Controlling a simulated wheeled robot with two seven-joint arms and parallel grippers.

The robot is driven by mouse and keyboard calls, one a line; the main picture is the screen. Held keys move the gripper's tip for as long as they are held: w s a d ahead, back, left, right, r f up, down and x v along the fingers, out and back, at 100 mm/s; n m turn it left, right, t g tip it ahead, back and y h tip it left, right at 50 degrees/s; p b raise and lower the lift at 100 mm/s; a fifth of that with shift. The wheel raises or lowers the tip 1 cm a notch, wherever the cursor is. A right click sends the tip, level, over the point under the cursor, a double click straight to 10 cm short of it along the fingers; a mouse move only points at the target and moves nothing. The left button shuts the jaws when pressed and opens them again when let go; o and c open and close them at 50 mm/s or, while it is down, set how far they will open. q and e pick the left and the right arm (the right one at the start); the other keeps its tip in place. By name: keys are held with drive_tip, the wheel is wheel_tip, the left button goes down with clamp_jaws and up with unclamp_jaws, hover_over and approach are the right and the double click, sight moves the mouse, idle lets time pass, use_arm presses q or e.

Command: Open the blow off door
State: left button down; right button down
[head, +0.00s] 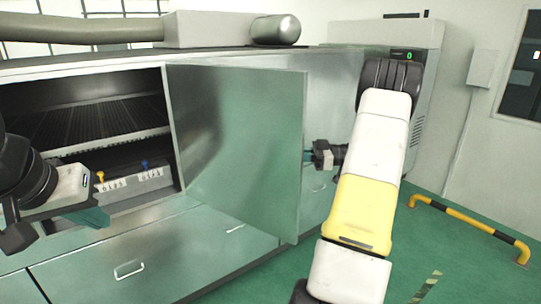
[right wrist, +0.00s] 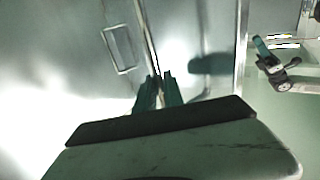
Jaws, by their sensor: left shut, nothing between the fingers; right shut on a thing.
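The blow off door (head: 245,150) is a flat metal panel, swung open on the cabinet front in the head view. It stands out from the opening, and the dark cabinet interior (head: 95,110) shows to its left. My right gripper (head: 309,156) is at the door's free edge, shut on the door; the exact grip is partly hidden behind the panel. Its teal fingers show close together in the right wrist view (right wrist: 158,92). My left gripper (head: 98,215) is shut and empty in front of the opening's lower left, apart from the door.
Inside the opening are a ribbed rack and small yellow and blue valves (head: 145,164). Drawers with handles (head: 130,269) lie below. A yellow and black floor barrier (head: 470,226) stands at the right, with green floor before it.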

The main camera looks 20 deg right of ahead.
drive_tip(key=c, duration=1.5)
unclamp_jaws()
drive_tip(key=shift+w+a+r, duration=0.1)
drive_tip(key=shift+w+a, duration=0.1)
drive_tip(key=shift+a, duration=0.1)
drive_tip(key=shift+o, duration=0.2)
drive_tip(key=shift+d, duration=0.1)
drive_tip(key=shift+s+d, duration=0.1)
drive_tip(key=v, duration=0.7)
drive_tip(key=shift+d, duration=0.3)
drive_tip(key=shift+s+d, duration=0.1)
drive_tip(key=shift+s, duration=0.05)
